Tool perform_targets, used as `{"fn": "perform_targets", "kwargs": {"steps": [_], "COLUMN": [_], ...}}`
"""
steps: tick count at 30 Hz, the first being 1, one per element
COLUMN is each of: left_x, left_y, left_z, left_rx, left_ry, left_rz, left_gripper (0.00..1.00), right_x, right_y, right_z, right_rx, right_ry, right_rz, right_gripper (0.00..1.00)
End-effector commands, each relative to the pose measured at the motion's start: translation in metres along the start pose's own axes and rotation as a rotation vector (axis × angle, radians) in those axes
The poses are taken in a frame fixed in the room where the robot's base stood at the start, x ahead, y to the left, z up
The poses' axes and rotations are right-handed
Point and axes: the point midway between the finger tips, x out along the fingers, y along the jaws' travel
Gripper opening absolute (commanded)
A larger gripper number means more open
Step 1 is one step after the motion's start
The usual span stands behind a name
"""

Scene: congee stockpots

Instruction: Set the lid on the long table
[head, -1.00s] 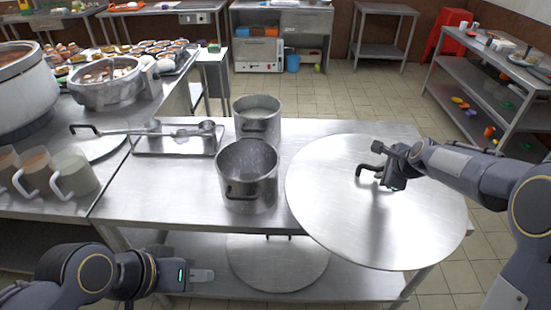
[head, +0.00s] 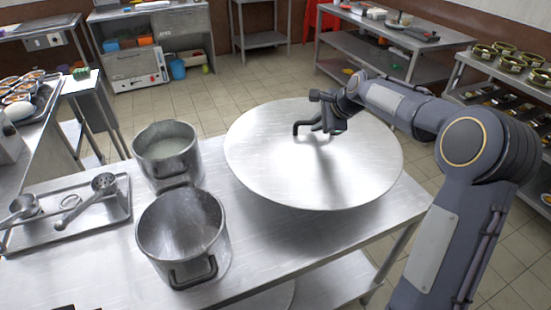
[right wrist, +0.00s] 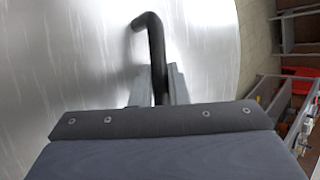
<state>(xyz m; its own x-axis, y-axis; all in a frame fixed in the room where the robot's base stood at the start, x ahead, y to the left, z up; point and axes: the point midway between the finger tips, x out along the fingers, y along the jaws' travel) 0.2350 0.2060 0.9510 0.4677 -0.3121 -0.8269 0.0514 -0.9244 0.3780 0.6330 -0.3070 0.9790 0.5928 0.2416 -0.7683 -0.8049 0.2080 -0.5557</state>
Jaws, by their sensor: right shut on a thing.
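The lid (head: 262,165) is a large round steel disc with a black bent handle (head: 297,129). My right gripper (head: 320,126) is shut on this handle and reaches in from the right. In the right wrist view the handle (right wrist: 155,45) runs between the fingers (right wrist: 168,88), over the bright lid (right wrist: 75,60). The lid looks level, over the far right part of the steel table (head: 110,275), with its far side past the edge. Whether it touches the tabletop I cannot tell. My left gripper is not seen.
Two steel pots stand left of the lid, an empty one (head: 182,222) in front and one with pale contents (head: 168,152) behind. A tray (head: 95,215) with ladles lies further left. Shelving (head: 400,40) stands behind, and a rack with bowls (head: 500,62) at right.

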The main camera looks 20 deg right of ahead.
Motion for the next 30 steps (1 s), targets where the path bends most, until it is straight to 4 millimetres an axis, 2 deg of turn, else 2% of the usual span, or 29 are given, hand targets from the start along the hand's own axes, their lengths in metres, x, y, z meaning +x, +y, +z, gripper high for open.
{"fn": "perform_targets", "kwargs": {"steps": [9, 17, 23, 30], "left_x": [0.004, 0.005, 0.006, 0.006], "left_y": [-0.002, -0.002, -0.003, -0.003], "left_z": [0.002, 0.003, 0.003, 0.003], "left_rx": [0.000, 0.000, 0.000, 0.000], "left_ry": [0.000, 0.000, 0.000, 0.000], "left_rz": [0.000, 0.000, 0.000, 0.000], "left_gripper": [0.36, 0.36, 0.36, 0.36], "right_x": [0.038, 0.053, 0.072, 0.074], "right_y": [0.027, 0.037, 0.052, 0.053], "right_z": [-0.016, -0.021, -0.029, -0.030], "right_rx": [0.002, 0.001, 0.002, 0.000], "right_ry": [0.000, -0.001, -0.001, 0.000], "right_rz": [-0.002, -0.002, -0.002, -0.004], "right_gripper": [0.00, 0.00, 0.00, 0.00]}}
